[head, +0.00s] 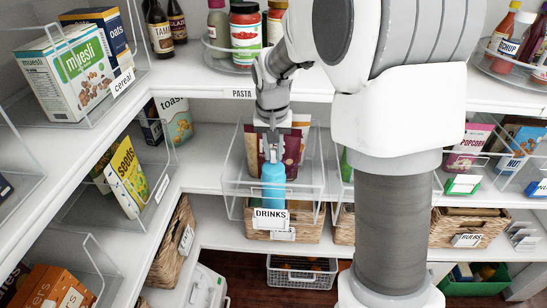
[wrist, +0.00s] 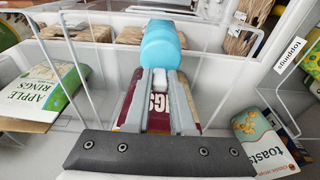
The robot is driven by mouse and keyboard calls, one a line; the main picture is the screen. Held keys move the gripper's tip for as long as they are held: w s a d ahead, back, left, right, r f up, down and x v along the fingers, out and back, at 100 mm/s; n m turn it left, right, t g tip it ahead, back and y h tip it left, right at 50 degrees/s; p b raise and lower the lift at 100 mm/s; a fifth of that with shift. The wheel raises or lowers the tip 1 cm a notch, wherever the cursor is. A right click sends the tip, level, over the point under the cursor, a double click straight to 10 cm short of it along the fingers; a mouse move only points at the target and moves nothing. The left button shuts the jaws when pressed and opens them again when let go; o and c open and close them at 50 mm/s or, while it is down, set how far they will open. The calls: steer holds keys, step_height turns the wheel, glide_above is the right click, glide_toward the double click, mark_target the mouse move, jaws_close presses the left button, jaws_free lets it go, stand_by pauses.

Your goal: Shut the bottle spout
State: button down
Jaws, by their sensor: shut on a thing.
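The blue bottle (head: 273,182) stands upright at the clear drinks bin on the middle shelf in the head view. In the wrist view the bottle (wrist: 161,42) lies just beyond my fingertips. A small white piece (wrist: 160,78), which looks like the bottle's spout, sits between the fingers. My gripper (head: 272,152) comes down from above onto the bottle's top; in the wrist view my gripper (wrist: 161,80) is shut on that white spout. The fingers hide most of the spout, so I cannot tell whether it is open or shut.
The clear drinks bin (head: 233,187) has walls close around the bottle. Dark red packets (head: 292,155) stand behind my gripper. The upper shelf edge (head: 215,91) with jars is close to my arm. A clear bin with a seeds box (head: 127,178) stands to the left.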

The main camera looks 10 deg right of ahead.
mark_target(274, 164)
steer(key=shift+s+a+f+t+h+b, duration=0.1)
steer(key=shift+s+f+t+h+b, duration=0.35)
steer(key=shift+b, duration=1.2)
steer(key=shift+s+a+f+t+y+b, duration=0.15)
steer(key=shift+t+b, duration=0.6)
steer(key=shift+b, duration=0.85)
steer(key=t+b, duration=0.1)
steer(key=b, duration=0.3)
steer(key=f+t+h+b, duration=0.1)
steer(key=b, duration=0.3)
steer(key=shift+s+a+b, duration=0.1)
steer(key=shift+s+b, duration=0.25)
steer(key=shift+b, duration=0.05)
steer(key=t+b, duration=0.1)
steer(key=b, duration=0.2)
steer(key=t+b, duration=0.1)
steer(key=b, duration=0.2)
steer(key=shift+s+f+h, duration=0.2)
steer(key=shift+f+h, duration=0.05)
steer(key=shift+h, duration=0.05)
steer(key=b, duration=0.2)
steer(key=shift+s+t+b, duration=0.1)
steer(key=shift+t+b, duration=0.3)
steer(key=t+b, duration=0.1)
steer(key=b, duration=0.2)
steer(key=shift+s+a+h, duration=0.1)
steer(key=shift+h, duration=0.2)
steer(key=shift+r+b, duration=0.1)
steer(key=shift+b, duration=0.2)
